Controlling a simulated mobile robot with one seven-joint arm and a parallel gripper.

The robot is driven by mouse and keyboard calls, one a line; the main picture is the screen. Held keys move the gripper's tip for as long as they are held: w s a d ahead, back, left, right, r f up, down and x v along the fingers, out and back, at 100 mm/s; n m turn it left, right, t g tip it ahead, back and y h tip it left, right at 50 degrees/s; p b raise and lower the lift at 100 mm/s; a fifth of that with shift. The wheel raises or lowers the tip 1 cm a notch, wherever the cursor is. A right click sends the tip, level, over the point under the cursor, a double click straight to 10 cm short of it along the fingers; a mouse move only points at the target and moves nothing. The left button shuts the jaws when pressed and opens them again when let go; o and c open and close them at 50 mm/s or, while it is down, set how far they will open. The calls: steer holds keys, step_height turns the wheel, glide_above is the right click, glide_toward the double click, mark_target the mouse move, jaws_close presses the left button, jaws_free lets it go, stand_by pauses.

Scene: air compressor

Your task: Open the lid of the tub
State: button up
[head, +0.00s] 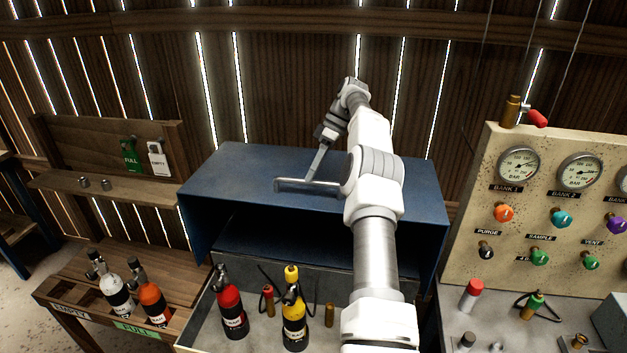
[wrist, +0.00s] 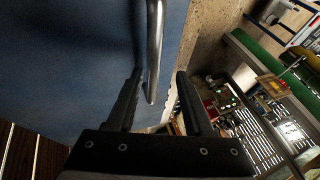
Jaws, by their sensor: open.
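The blue lid (head: 235,170) covers the back of the grey tub (head: 200,325), with a dark opening below the lid's front edge. A metal bar handle (head: 290,185) runs along the lid's front. The handle also shows in the wrist view (wrist: 154,50), against the blue surface. My gripper (head: 310,177) reaches down to the handle from above and behind. In the wrist view my gripper (wrist: 160,75) is open, and the handle's end appears between its two fingers. I cannot tell whether the fingers touch it.
Red (head: 231,312) and yellow (head: 294,320) bottles stand in the tub's open front. A gauge panel (head: 550,215) with knobs stands at the right. A wooden rack (head: 75,300) with white and orange bottles stands at the left. A plank wall is behind.

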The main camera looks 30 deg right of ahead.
steer(key=s+d+r+b, duration=0.2)
steer(key=s+d+r, duration=0.4)
steer(key=s, duration=0.4)
steer(key=shift+r+b, duration=0.35)
steer(key=shift+r, duration=0.4)
steer(key=a+m+t+h+b, duration=0.1)
steer(key=a+m+h+b, duration=0.3)
steer(key=a, duration=2.2)
steer(key=s+a+f+m+t+b, duration=0.2)
steer(key=s+a+f+m+b, duration=0.25)
steer(key=s+a, duration=0.55)
steer(key=s+r+t+h+p, duration=0.1)
steer(key=s+t+h+p, duration=0.1)
steer(key=s, duration=1)
steer(key=shift+s+a+r+p, duration=0.2)
steer(key=shift+a+p, duration=0.1)
steer(key=shift+p, duration=0.55)
